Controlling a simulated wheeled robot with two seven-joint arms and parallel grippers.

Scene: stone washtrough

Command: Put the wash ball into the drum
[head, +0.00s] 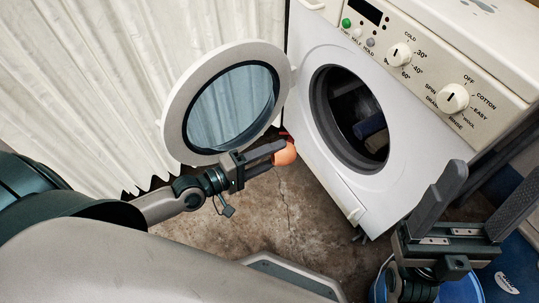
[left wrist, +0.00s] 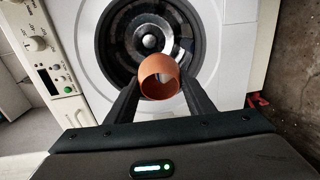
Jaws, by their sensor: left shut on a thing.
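The orange wash ball (head: 285,154), hollow with an opening in the wrist view (left wrist: 158,77), is held between the fingertips of my left gripper (head: 277,153). That gripper is in front of the washing machine, below and left of the round opening, near the open door. The drum (head: 352,110) is dark inside, with a blue thing (head: 369,126) in it. In the left wrist view the drum (left wrist: 126,38) lies beyond the ball, which covers part of its lower edge. My right gripper (head: 492,188) is open, its two fingers apart, at the lower right.
The round glass door (head: 184,126) stands open to the left of the opening, just above my left gripper. The machine's panel (head: 425,65) has knobs. A blue bucket (head: 462,290) is below my right gripper. A white curtain (head: 90,90) hangs at left.

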